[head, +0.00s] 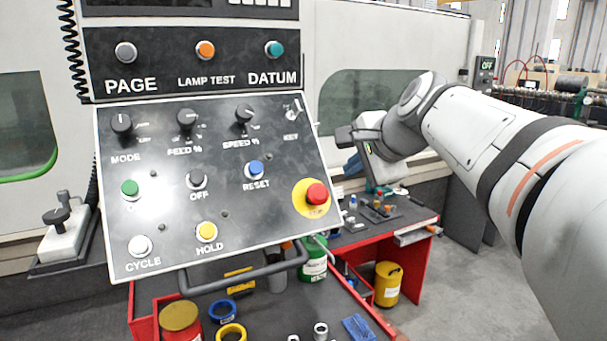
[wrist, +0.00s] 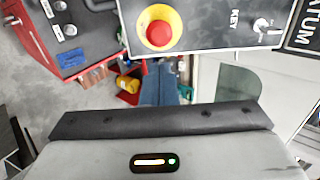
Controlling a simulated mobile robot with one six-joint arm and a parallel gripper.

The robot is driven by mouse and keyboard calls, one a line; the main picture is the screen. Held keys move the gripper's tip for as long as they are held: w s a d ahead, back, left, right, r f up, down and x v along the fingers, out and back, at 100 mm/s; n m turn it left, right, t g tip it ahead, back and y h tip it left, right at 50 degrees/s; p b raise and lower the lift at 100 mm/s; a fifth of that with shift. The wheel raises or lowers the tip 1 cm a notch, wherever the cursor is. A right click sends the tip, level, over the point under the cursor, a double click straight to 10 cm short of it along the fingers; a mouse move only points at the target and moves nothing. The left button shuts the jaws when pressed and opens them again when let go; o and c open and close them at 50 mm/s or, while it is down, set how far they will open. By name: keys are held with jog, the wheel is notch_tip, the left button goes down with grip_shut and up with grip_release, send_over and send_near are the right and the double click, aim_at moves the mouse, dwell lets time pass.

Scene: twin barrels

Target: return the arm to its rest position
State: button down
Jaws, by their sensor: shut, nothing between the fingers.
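My arm reaches in from the right in the head view. My gripper (head: 353,163) is just right of the control panel (head: 165,235), partly hidden behind my wrist. In the wrist view my gripper (wrist: 160,80) shows as blue fingers side by side, shut and empty. The fingers appear close to the panel edge in that view, near the red stop button (wrist: 159,27). I cannot tell the exact gap between them and the panel.
The tilted panel with its red stop button (head: 316,194) and lower handle (head: 245,270) stands close on the left. Below is a red bench (head: 420,262) with tools, cans and a yellow canister (head: 387,283). Open floor (head: 470,300) lies on the right.

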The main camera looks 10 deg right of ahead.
jog(key=s+a+f+n+g+h, duration=0.1)
jog(key=s+f+n+g, duration=0.2)
jog(key=s+f+n, duration=0.4)
jog(key=s+a+f+n+g+h, duration=0.1)
jog(key=s+f+n+g+h, duration=0.1)
jog(key=s+f+n, duration=0.5)
jog(key=s+f+g, duration=0.1)
jog(key=s+f, duration=0.5)
jog(key=f, duration=0.5)
jog(key=shift+s+f+n+g, duration=0.2)
jog(key=shift+f+n+g, duration=0.1)
jog(key=shift+f+n, duration=0.1)
